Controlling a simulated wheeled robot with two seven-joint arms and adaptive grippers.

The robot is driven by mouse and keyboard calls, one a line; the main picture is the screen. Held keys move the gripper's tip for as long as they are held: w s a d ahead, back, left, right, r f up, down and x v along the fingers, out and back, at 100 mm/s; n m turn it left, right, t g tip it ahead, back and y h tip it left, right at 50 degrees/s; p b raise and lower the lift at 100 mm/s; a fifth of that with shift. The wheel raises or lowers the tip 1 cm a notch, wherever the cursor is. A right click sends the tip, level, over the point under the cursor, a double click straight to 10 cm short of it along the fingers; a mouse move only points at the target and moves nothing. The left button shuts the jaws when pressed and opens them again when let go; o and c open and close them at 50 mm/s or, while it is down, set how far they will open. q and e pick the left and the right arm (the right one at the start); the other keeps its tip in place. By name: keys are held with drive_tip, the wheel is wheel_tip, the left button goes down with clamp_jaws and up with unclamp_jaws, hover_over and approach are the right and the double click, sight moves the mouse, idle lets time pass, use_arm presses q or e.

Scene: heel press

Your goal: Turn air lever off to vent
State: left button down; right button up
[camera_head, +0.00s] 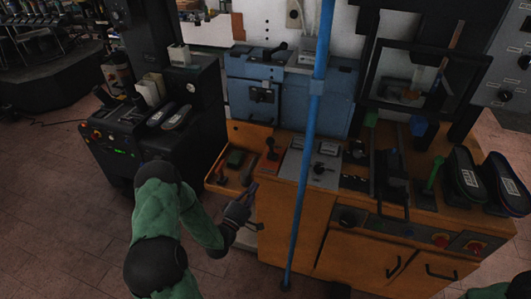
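My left arm comes up from the bottom, and its dark gripper (238,210) is at the left front edge of the orange machine cabinet (280,225). Its fingers are small and dark, so I cannot tell whether they are open or shut. A dark handle (246,177) stands just above the gripper; I cannot tell whether they touch. A small orange box with a black-topped lever (271,150) stands on the cabinet behind it. A grey panel with a black knob (319,168) is to the right. Nothing visible marks which one is the air lever. My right gripper is not in view.
A blue upright pole (313,110) stands in front of the cabinet. A black machine (165,115) with shoe soles is at left, and a blue machine (290,92) is behind. Black shoes (466,178) and a green lever (434,173) are at right.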

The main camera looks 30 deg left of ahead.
sight(270, 147)
use_arm(q)
drive_tip(key=shift+s+a+r+n+t, duration=0.2)
drive_tip(key=shift+s+a+r+t, duration=0.15)
drive_tip(key=shift+r, duration=0.25)
drive_tip(key=shift+s+a+r+n+t, duration=0.25)
drive_tip(key=shift+a+r, duration=0.1)
drive_tip(key=shift+r, duration=0.25)
drive_tip(key=b+x, duration=0.2)
drive_tip(key=x, duration=1.2)
